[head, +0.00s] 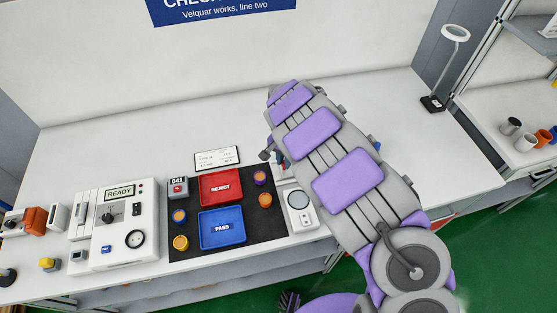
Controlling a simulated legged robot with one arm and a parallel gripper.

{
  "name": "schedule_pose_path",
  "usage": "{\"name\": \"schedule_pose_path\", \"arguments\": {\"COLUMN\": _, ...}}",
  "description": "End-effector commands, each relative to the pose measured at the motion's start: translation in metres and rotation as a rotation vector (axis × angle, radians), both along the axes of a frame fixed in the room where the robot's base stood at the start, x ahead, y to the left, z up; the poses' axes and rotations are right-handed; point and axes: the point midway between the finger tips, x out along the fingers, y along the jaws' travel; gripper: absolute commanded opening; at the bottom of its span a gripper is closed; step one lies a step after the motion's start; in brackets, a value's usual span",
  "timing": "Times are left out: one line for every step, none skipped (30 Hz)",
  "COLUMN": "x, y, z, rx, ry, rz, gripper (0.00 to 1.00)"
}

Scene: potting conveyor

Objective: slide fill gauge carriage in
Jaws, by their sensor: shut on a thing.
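A white device with a round light-grey disc (298,200), which looks like the fill gauge, stands at the right edge of the dark mat. Its far part runs up under my arm and is hidden. My gripper (268,155) is at the far end of this device, mostly covered by my purple and grey arm. Only small dark parts of it show at the arm's left side. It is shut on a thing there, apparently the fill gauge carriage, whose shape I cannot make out. How far in the carriage sits is hidden.
The dark mat (262,230) holds a red REJECT tray (222,198), a blue PASS tray (222,241) and several small orange and purple pots. A white READY unit (118,250) stands left. A ring lamp (432,103) stands back right.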

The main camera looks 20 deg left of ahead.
Motion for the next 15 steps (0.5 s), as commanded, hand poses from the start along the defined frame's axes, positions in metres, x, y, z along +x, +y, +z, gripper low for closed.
{"name": "schedule_pose_path", "arguments": {"x": 0.005, "y": -0.011, "z": 0.000, "rx": 0.000, "ry": 0.006, "rz": -0.007, "gripper": 0.00}}
{"name": "schedule_pose_path", "arguments": {"x": 0.009, "y": -0.017, "z": -0.001, "rx": -0.001, "ry": 0.006, "rz": -0.006, "gripper": 0.00}}
{"name": "schedule_pose_path", "arguments": {"x": 0.014, "y": -0.025, "z": -0.001, "rx": -0.001, "ry": 0.006, "rz": -0.006, "gripper": 0.00}}
{"name": "schedule_pose_path", "arguments": {"x": 0.018, "y": -0.032, "z": -0.001, "rx": 0.000, "ry": 0.005, "rz": -0.006, "gripper": 0.00}}
{"name": "schedule_pose_path", "arguments": {"x": 0.022, "y": -0.037, "z": -0.001, "rx": 0.001, "ry": 0.005, "rz": -0.007, "gripper": 0.00}}
{"name": "schedule_pose_path", "arguments": {"x": 0.027, "y": -0.044, "z": -0.001, "rx": 0.001, "ry": 0.003, "rz": -0.005, "gripper": 0.00}}
{"name": "schedule_pose_path", "arguments": {"x": 0.030, "y": -0.049, "z": -0.001, "rx": 0.000, "ry": 0.002, "rz": -0.005, "gripper": 0.00}}
{"name": "schedule_pose_path", "arguments": {"x": 0.032, "y": -0.052, "z": -0.001, "rx": 0.000, "ry": 0.002, "rz": -0.005, "gripper": 0.00}}
{"name": "schedule_pose_path", "arguments": {"x": 0.035, "y": -0.057, "z": -0.001, "rx": 0.001, "ry": 0.001, "rz": -0.003, "gripper": 0.00}}
{"name": "schedule_pose_path", "arguments": {"x": 0.037, "y": -0.059, "z": -0.001, "rx": 0.001, "ry": 0.000, "rz": -0.002, "gripper": 0.00}}
{"name": "schedule_pose_path", "arguments": {"x": 0.038, "y": -0.061, "z": -0.001, "rx": 0.000, "ry": 0.000, "rz": -0.002, "gripper": 0.00}}
{"name": "schedule_pose_path", "arguments": {"x": 0.039, "y": -0.063, "z": -0.001, "rx": 0.000, "ry": -0.001, "rz": -0.001, "gripper": 0.00}}
{"name": "schedule_pose_path", "arguments": {"x": 0.039, "y": -0.063, "z": -0.001, "rx": 0.000, "ry": -0.001, "rz": -0.001, "gripper": 0.00}}
{"name": "schedule_pose_path", "arguments": {"x": 0.039, "y": -0.064, "z": -0.001, "rx": 0.000, "ry": -0.002, "rz": -0.001, "gripper": 0.00}}
{"name": "schedule_pose_path", "arguments": {"x": 0.040, "y": -0.064, "z": -0.001, "rx": -0.001, "ry": -0.002, "rz": -0.001, "gripper": 0.00}}
